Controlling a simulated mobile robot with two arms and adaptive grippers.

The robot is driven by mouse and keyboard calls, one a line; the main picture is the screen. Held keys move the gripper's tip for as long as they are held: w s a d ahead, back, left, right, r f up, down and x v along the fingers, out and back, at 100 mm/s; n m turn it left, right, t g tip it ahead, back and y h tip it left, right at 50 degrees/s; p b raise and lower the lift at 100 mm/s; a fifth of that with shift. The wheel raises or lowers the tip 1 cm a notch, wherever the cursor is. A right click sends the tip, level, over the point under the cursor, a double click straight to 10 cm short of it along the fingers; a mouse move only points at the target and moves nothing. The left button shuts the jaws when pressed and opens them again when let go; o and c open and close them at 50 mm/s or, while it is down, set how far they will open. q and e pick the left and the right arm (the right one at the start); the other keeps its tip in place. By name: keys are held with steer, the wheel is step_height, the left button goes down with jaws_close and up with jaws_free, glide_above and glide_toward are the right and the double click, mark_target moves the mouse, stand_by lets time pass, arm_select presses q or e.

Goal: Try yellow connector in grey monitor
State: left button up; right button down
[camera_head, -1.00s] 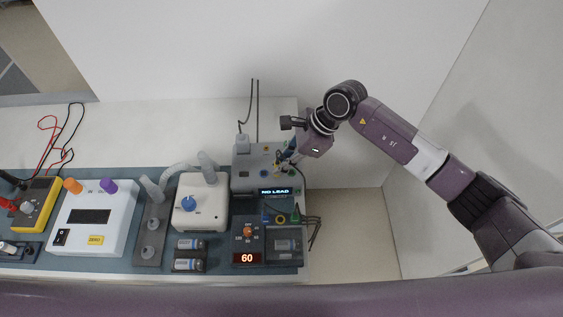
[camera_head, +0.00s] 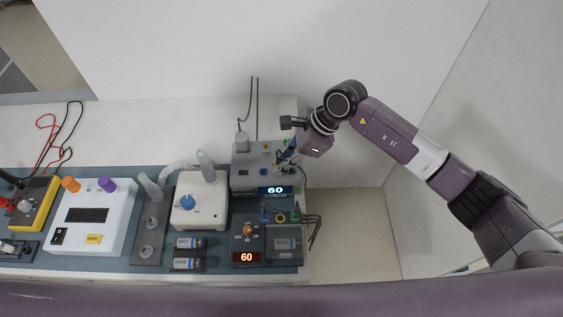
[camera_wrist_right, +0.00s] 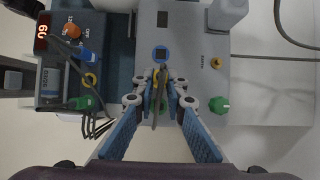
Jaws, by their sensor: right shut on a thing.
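My right gripper (camera_head: 281,166) is over the right part of the monitor's top. In the right wrist view, my right gripper (camera_wrist_right: 160,84) is shut on the yellow connector (camera_wrist_right: 163,77), a slim piece with a dark lead, at the monitor's top face (camera_wrist_right: 190,60). The fingers hide how deep the connector sits. My left gripper is not in view.
A dark box with an orange knob (camera_head: 247,231) stands in front of the monitor, beside blue, yellow-ring and green plugs with dark leads. A white unit with a blue knob (camera_head: 189,203) stands left.

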steer(key=c, duration=1.9)
jaws_free()
